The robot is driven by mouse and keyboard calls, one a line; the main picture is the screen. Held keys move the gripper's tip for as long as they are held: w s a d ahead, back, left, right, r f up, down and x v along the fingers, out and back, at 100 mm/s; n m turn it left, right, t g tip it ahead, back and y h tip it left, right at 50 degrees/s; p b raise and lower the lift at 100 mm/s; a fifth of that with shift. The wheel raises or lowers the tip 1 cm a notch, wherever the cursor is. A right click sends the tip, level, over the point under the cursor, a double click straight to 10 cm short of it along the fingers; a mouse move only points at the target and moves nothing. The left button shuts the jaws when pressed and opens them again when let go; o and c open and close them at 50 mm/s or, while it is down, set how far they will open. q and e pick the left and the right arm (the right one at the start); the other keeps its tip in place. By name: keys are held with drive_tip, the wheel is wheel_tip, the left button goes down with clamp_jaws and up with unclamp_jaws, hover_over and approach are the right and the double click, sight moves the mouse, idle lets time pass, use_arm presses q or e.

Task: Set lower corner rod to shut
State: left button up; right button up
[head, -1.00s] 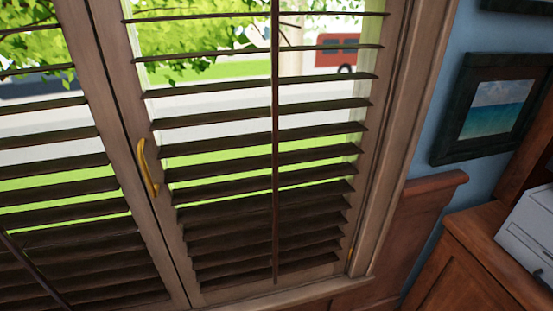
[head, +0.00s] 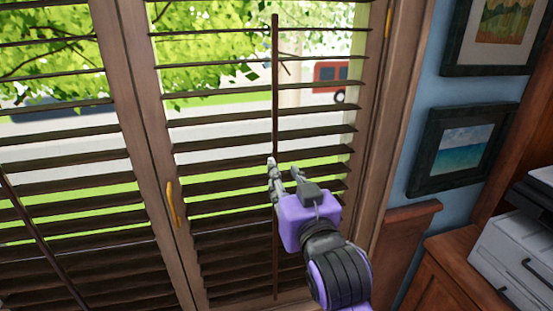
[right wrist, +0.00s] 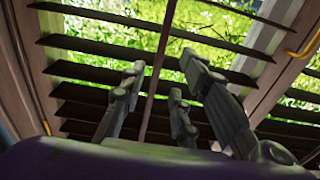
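A dark vertical rod (head: 275,90) runs down the middle of the right shutter panel, in front of its slats. Its slats show gaps of daylight between them, narrower toward the bottom. A second dark rod (head: 38,240) slants across the left panel at lower left. I cannot tell which one is the lower corner rod. My right gripper (head: 284,172) is raised at the right panel's rod, fingers apart. In the right wrist view, the rod (right wrist: 157,75) passes between the spread fingers; I cannot tell whether they touch it. My left gripper is out of view.
A brass handle (head: 173,204) is on the frame between the panels. Framed pictures (head: 458,148) hang on the blue wall at right. A printer (head: 515,255) stands on a wooden cabinet (head: 450,275) at lower right.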

sight(277, 160)
drive_tip(key=x, duration=0.7)
drive_tip(key=shift+w+p, duration=0.2)
drive_tip(key=shift+p, duration=0.1)
clamp_jaws()
